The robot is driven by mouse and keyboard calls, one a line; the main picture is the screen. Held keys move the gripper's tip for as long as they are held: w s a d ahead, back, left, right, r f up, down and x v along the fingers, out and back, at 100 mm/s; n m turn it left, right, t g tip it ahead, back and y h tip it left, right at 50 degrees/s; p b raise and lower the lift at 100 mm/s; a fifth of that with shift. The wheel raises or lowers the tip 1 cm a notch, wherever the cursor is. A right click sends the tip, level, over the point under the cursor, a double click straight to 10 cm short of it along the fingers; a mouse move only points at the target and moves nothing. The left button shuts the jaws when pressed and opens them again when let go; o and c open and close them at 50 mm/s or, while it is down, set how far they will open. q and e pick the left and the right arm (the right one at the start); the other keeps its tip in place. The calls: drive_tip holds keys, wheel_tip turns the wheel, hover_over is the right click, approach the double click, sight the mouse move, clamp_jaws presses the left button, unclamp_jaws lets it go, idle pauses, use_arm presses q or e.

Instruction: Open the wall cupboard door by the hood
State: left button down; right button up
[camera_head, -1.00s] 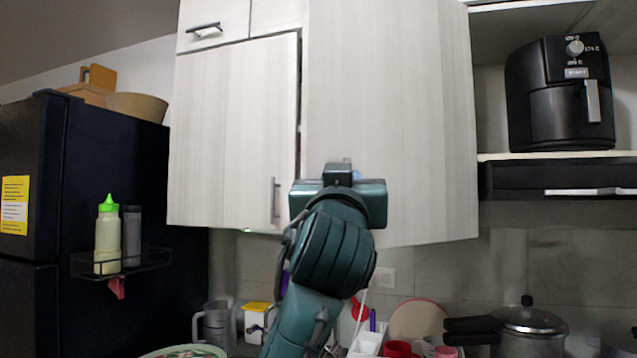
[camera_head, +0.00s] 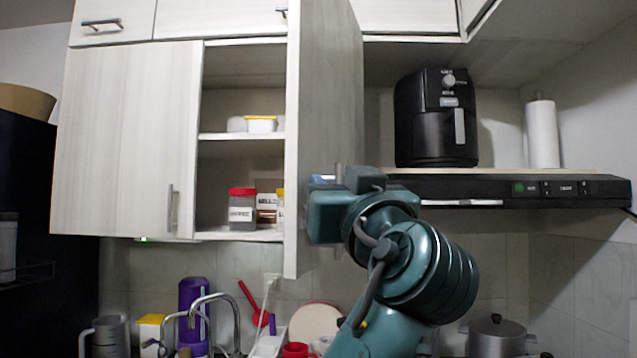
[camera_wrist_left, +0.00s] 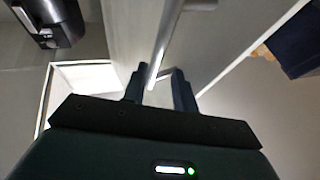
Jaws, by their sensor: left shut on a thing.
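The wall cupboard door (camera_head: 328,100) by the hood stands well open, swung out and seen nearly edge-on in the head view. The open cupboard shows a shelf (camera_head: 240,136) and jars inside. My left gripper (camera_head: 322,190) is at the lower part of the door, on its outer face. In the left wrist view, its fingers (camera_wrist_left: 158,86) are shut around the long metal door handle (camera_wrist_left: 166,38). In the head view the gripper body mostly hides the handle. My right gripper is in neither view.
The neighbouring cupboard door (camera_head: 125,140) is closed. A black air fryer (camera_head: 436,120) stands above the black hood (camera_head: 500,190) to the right. A faucet (camera_head: 215,315), a purple bottle (camera_head: 193,305) and a lidded pot (camera_head: 497,337) are below. A jar with a red lid (camera_head: 242,210) stands inside.

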use_arm(q)
drive_tip(key=shift+w+d+r, duration=0.1)
drive_tip(key=shift+w+r, duration=0.05)
drive_tip(key=shift+r, duration=0.3)
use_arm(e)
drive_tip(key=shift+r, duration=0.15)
use_arm(q)
drive_tip(key=c, duration=1.5)
unclamp_jaws()
drive_tip(key=shift+w, duration=0.15)
drive_tip(key=shift+o, duration=0.5)
drive_tip(key=shift+w+d+f+h, duration=0.15)
drive_tip(key=shift+w+h, duration=0.1)
drive_tip(key=shift+h, duration=0.15)
drive_tip(key=shift+s+m, duration=0.15)
drive_tip(key=shift+m, duration=0.15)
drive_tip(key=shift+c, duration=0.5)
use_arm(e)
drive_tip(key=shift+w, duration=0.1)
use_arm(q)
drive_tip(key=shift+s, duration=0.1)
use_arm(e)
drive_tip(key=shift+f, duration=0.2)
